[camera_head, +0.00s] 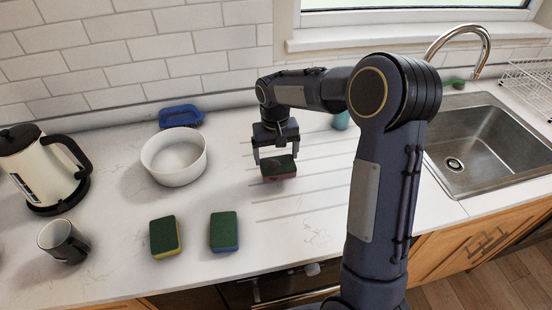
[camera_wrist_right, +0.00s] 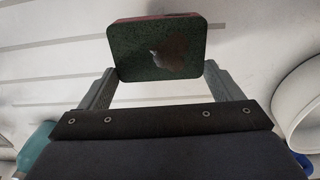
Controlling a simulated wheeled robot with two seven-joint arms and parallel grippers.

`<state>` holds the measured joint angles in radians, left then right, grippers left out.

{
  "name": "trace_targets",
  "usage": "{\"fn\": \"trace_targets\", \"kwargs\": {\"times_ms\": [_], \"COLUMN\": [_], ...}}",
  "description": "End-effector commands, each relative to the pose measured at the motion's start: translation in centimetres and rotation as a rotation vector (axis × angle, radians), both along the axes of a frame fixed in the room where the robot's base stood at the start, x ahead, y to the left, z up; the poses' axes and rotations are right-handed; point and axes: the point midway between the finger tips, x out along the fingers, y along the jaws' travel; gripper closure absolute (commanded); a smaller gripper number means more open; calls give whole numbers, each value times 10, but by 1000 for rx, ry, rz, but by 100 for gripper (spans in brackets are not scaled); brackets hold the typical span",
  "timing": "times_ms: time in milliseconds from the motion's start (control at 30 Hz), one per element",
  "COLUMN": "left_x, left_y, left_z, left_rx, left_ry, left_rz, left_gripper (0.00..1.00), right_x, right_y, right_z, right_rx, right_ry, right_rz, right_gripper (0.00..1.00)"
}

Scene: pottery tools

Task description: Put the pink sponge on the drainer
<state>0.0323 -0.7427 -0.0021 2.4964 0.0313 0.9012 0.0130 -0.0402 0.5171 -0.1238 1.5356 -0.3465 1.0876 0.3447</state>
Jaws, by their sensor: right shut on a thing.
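The pink sponge (camera_head: 280,169) has a dark green top with a brownish patch and a pink-red side. My right gripper (camera_head: 276,155) points down and is shut on it. In the right wrist view the sponge (camera_wrist_right: 155,48) sits between the two fingertips, green face towards the camera. The drainer is the set of parallel grooves (camera_head: 312,195) in the white counter left of the sink. The sponge is over the left part of these grooves; I cannot tell whether it touches the counter. A wire dish rack (camera_head: 527,85) stands right of the sink. My left gripper is not in view.
A white bowl (camera_head: 174,155) and a blue brush (camera_head: 181,116) are left of my right gripper. Two green-topped sponges, one yellow (camera_head: 166,237) and one blue (camera_head: 224,232), lie in front. A kettle (camera_head: 40,165) and mug (camera_head: 62,241) stand far left. The sink (camera_head: 490,145) is right.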

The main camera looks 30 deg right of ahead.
Motion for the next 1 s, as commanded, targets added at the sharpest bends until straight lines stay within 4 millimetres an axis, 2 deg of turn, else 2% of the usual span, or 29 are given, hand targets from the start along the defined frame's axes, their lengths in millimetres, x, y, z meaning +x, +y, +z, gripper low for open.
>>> {"fn": "trace_targets", "kwargs": {"times_ms": [100, 200, 567, 600, 700, 1000], "left_x": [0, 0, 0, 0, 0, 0], "left_y": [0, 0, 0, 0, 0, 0], "left_z": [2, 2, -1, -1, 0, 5], "left_rx": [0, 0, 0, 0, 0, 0], "left_ry": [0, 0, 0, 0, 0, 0], "left_rz": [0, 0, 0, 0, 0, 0], "left_gripper": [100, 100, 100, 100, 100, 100], "right_x": [-2, -2, -1, -1, -1, -1], "right_y": [1, 1, 1, 1, 1, 1], "right_z": [-19, -27, -31, -31, -30, -24], "right_rx": [1, 1, 0, 0, 0, 0], "right_ry": [6, 3, 2, 2, 2, 1], "right_rz": [0, 0, 0, 0, 0, 0], "right_gripper": [24, 24, 24, 13, 0, 0]}}
